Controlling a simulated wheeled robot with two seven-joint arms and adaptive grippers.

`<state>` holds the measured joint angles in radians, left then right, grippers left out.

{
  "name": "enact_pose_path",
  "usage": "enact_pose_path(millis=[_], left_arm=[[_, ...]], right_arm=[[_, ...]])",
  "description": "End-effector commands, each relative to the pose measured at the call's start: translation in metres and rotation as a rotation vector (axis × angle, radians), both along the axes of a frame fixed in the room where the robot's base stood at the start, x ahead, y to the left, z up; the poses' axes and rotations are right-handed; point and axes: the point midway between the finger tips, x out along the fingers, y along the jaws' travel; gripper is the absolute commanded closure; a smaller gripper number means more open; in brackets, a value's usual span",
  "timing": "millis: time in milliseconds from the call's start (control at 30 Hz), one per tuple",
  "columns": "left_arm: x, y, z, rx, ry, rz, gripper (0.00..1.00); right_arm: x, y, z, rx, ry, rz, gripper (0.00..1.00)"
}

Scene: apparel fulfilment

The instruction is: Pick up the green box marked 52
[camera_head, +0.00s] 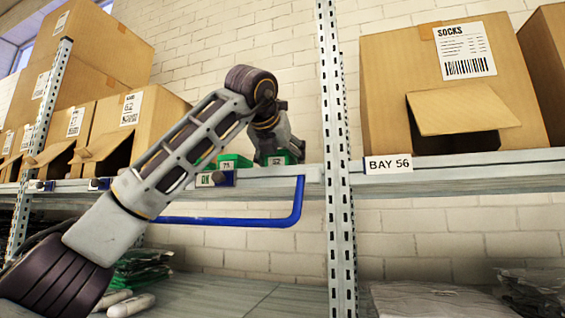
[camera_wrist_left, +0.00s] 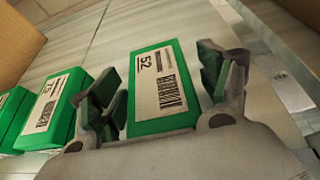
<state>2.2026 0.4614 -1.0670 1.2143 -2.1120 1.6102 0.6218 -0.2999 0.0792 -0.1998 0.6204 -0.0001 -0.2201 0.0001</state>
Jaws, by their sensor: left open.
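The green box marked 52 (camera_wrist_left: 161,103) lies on the shelf with a white barcode label on top. It also shows in the head view (camera_head: 277,161), partly hidden by my left wrist. My left gripper (camera_wrist_left: 163,92) is open, with one finger on each side of the near part of this box. I cannot tell whether the fingers touch it. In the head view, my left arm comes in from the lower left and its hand is over the box. My right gripper is in neither view.
A green box marked 75 (camera_wrist_left: 50,106) lies just left of box 52, with more green at the left edge. A blue rail (camera_head: 235,221) runs below the shelf edge. A perforated post (camera_head: 335,150) and a SOCKS carton (camera_head: 390,100) stand to the right.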

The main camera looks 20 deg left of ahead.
Motion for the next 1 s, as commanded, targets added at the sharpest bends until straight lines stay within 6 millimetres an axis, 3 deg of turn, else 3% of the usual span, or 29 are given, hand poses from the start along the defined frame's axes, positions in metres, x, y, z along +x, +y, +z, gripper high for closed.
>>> enact_pose_path(millis=[433, 800, 1000], left_arm=[[0.0003, 0.0002, -0.0008, 0.000, 0.000, 0.000, 0.23], [0.0002, 0.0002, -0.0007, 0.000, 0.000, 0.000, 0.71], [0.0002, 0.0001, -0.0005, 0.000, 0.000, 0.000, 0.72]], right_arm=[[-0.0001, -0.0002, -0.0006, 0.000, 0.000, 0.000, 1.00], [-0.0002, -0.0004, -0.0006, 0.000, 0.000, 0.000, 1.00], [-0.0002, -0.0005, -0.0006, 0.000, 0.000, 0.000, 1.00]])
